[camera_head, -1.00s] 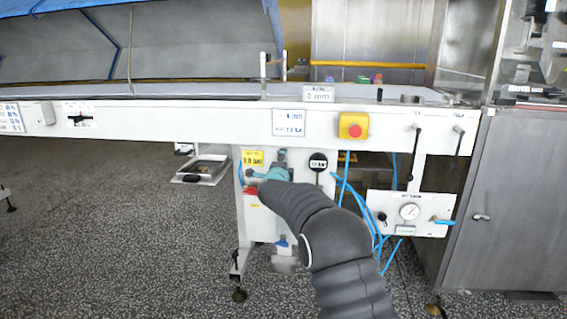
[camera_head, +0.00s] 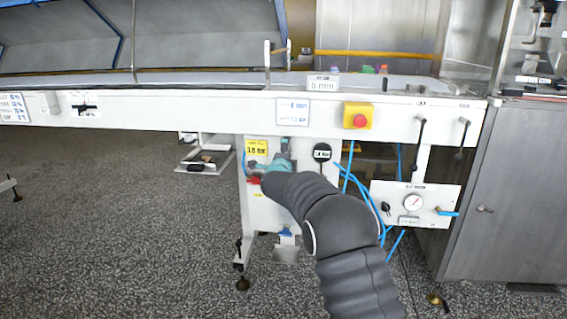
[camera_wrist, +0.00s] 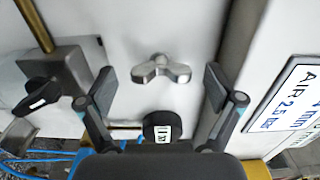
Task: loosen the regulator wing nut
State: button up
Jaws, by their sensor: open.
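A metallic wing nut (camera_wrist: 161,71) sits on a pale panel in the wrist view, with two wings spread sideways and a small central boss. My gripper (camera_wrist: 159,78) is open, one finger on each side of the wing nut, with clear gaps and no visible contact. In the head view my gripper (camera_head: 263,167) is at the white cabinet under the conveyor, beside a yellow label (camera_head: 256,148). The wing nut cannot be made out there. A black knob with a white label (camera_wrist: 162,127) lies between the finger bases in the wrist view.
A black lever knob (camera_wrist: 38,95) on a metal block is at left in the wrist view, a white label plate (camera_wrist: 290,105) at right. The head view shows a red stop button (camera_head: 359,119), a gauge panel (camera_head: 413,203) and blue hoses (camera_head: 349,170) right of my arm.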

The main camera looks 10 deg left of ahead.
jog(key=s, duration=1)
jog(key=shift+s+a, duration=0.2)
jog(key=shift+s, duration=0.2)
